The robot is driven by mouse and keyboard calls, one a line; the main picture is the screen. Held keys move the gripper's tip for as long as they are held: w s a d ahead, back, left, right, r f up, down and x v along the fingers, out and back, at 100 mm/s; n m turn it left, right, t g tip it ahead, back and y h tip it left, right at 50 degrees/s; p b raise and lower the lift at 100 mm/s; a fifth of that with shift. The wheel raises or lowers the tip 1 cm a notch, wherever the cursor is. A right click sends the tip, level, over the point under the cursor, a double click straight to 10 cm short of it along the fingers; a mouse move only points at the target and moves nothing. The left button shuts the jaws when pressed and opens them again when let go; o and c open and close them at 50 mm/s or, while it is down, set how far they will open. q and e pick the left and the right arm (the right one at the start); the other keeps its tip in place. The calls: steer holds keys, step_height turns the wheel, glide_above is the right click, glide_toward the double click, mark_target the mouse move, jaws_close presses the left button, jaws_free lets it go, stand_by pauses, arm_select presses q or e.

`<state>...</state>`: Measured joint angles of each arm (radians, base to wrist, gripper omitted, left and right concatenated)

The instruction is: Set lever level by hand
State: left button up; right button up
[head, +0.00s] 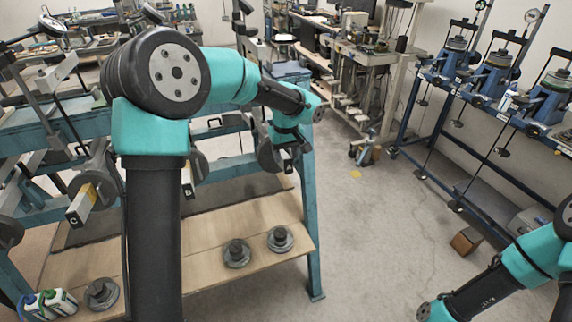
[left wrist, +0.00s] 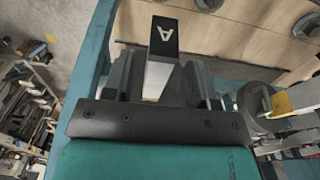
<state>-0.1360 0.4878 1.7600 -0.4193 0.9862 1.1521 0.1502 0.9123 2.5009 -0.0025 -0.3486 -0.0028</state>
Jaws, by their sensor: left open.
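Lever A is the bar end (left wrist: 163,38) with a white "A" on a black face, in the left wrist view. It lies between the jaws of my open left gripper (left wrist: 160,85). I cannot tell whether either jaw touches it. In the head view my left gripper (head: 289,155) is at the right end of the teal frame, and it hides most of lever A. Lever B (head: 187,188) and lever C (head: 80,205) stick out of the same frame to the left. My right arm shows at the lower right, but its gripper is out of the picture.
The teal frame's leg (head: 313,230) stands right of the levers. Loose round weights (head: 280,239) lie on the wooden lower shelf (head: 200,268). A blue bench (head: 480,95) with several devices runs along the right wall. The grey floor between is mostly clear.

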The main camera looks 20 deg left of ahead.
arm_select(q)
steer(key=shift+f, duration=2.15)
jaws_close()
